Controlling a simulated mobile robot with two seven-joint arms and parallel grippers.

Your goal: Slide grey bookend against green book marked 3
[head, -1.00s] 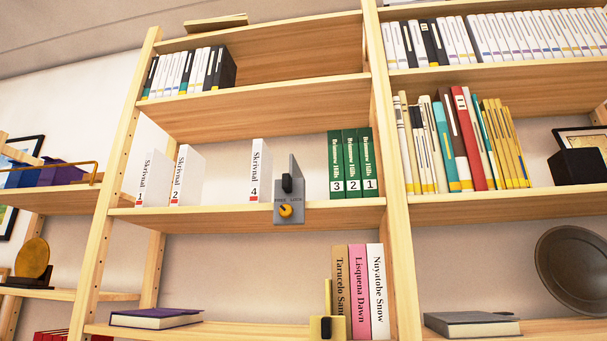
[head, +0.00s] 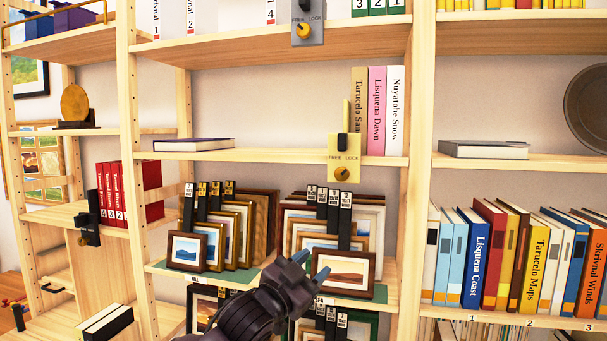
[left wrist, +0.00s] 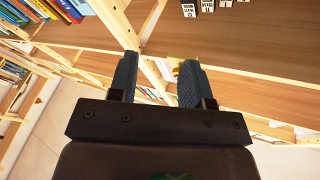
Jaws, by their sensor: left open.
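The grey bookend (head: 307,32) stands at the top of the head view, with an orange knob and a FREE/LOCK label on its plate at the shelf's front edge. The green books (head: 378,8) are to its right on the same shelf, cut off by the frame's top; the one marked 3 is leftmost, with a gap between it and the bookend. White books marked 1, 2 and 4 are left of the bookend. My left gripper (head: 308,268) is low in the head view, in front of the framed prints, open and empty. Its blue fingers (left wrist: 157,82) show apart in the left wrist view. My right gripper is not seen.
A yellow bookend (head: 344,160) stands on the shelf below, beside brown, pink and white books. Framed prints (head: 335,268) stand on a lower shelf behind my left gripper. Wooden uprights (head: 420,100) divide the bays. A purple book (head: 194,144) lies flat at left.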

